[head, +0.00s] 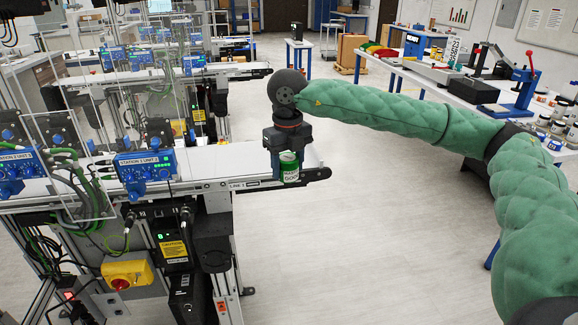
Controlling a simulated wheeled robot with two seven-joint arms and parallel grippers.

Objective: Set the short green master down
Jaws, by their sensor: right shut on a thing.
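The short green master (289,168) is a small green can with a white label. It is upright at the right end of the white conveyor belt (229,160), near its front edge. My right gripper (288,152) points down over the can and is shut on it, covering its upper part. I cannot tell whether the can's base touches the belt. My left gripper is not in view.
A blue control unit (145,172) labelled station 1 unit 2 stands along the belt's left part. A clear guard panel and cables are at the left. A workbench (430,77) with tools is at the back right. Open floor lies right of the belt.

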